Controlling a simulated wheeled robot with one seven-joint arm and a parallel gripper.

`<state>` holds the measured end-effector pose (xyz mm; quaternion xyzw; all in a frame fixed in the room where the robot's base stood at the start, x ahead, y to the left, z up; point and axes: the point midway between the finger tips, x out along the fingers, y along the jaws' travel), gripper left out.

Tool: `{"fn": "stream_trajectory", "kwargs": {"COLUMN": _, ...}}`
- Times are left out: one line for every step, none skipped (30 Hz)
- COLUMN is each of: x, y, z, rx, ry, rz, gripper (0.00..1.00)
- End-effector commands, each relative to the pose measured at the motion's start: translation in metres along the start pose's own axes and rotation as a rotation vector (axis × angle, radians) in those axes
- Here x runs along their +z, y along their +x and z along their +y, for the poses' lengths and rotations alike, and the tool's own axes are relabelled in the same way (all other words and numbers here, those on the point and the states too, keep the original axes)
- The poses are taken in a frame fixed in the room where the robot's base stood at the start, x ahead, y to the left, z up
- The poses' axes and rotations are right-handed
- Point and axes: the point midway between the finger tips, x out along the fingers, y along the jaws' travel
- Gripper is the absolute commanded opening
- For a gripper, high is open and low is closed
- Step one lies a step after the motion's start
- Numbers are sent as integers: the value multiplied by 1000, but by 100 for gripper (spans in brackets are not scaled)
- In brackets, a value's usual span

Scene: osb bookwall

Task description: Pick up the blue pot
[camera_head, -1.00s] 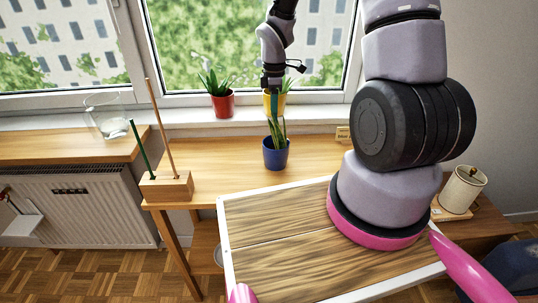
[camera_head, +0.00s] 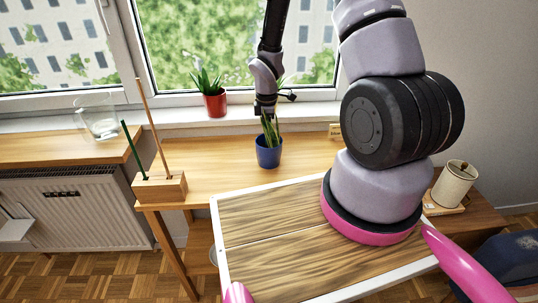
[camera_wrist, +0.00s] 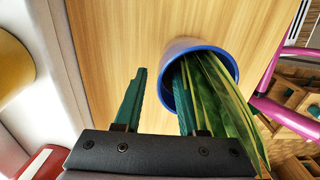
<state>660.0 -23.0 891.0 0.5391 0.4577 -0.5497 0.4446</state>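The blue pot (camera_head: 268,155) with a green plant stands upright on the wooden desk below the window. My gripper (camera_head: 265,108) is just above it, pointing down and partly covering the leaves. In the wrist view the pot (camera_wrist: 182,46) shows its open rim and long leaves (camera_wrist: 225,105). My gripper (camera_wrist: 160,72) is open there, with two teal fingers apart. One finger appears over the pot's opening beside the leaves, the other outside the rim. I cannot tell whether either touches the pot.
A red pot (camera_head: 215,104) stands on the windowsill; a yellow pot (camera_wrist: 12,62) shows in the wrist view. A wooden block with sticks (camera_head: 160,187) and a glass (camera_head: 100,120) are left. A lamp (camera_head: 453,184) stands right. The desk around the blue pot is clear.

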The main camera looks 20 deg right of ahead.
Motion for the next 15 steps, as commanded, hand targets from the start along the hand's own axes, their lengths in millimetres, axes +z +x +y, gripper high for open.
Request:
{"fn": "stream_trajectory", "kwargs": {"x": 0, "y": 0, "z": 0, "rx": 0, "ry": 0, "rz": 0, "gripper": 40}}
{"fn": "stream_trajectory", "kwargs": {"x": 0, "y": 0, "z": 0, "rx": 0, "ry": 0, "rz": 0, "gripper": 28}}
{"fn": "stream_trajectory", "kwargs": {"x": 0, "y": 0, "z": 0, "rx": 0, "ry": 0, "rz": 0, "gripper": 13}}
{"fn": "stream_trajectory", "kwargs": {"x": 0, "y": 0, "z": 0, "rx": 0, "ry": 0, "rz": 0, "gripper": 2}}
{"fn": "stream_trajectory", "kwargs": {"x": 0, "y": 0, "z": 0, "rx": 0, "ry": 0, "rz": 0, "gripper": 0}}
{"fn": "stream_trajectory", "kwargs": {"x": 0, "y": 0, "z": 0, "rx": 0, "ry": 0, "rz": 0, "gripper": 0}}
{"fn": "stream_trajectory", "kwargs": {"x": 0, "y": 0, "z": 0, "rx": 0, "ry": 0, "rz": 0, "gripper": 0}}
{"fn": "stream_trajectory", "kwargs": {"x": 0, "y": 0, "z": 0, "rx": 0, "ry": 0, "rz": 0, "gripper": 0}}
{"fn": "stream_trajectory", "kwargs": {"x": 0, "y": 0, "z": 0, "rx": 0, "ry": 0, "rz": 0, "gripper": 0}}
{"fn": "stream_trajectory", "kwargs": {"x": 0, "y": 0, "z": 0, "rx": 0, "ry": 0, "rz": 0, "gripper": 0}}
{"fn": "stream_trajectory", "kwargs": {"x": 0, "y": 0, "z": 0, "rx": 0, "ry": 0, "rz": 0, "gripper": 0}}
{"fn": "stream_trajectory", "kwargs": {"x": 0, "y": 0, "z": 0, "rx": 0, "ry": 0, "rz": 0, "gripper": 0}}
{"fn": "stream_trajectory", "kwargs": {"x": 0, "y": 0, "z": 0, "rx": 0, "ry": 0, "rz": 0, "gripper": 0}}
{"fn": "stream_trajectory", "kwargs": {"x": 0, "y": 0, "z": 0, "rx": 0, "ry": 0, "rz": 0, "gripper": 0}}
{"fn": "stream_trajectory", "kwargs": {"x": 0, "y": 0, "z": 0, "rx": 0, "ry": 0, "rz": 0, "gripper": 0}}
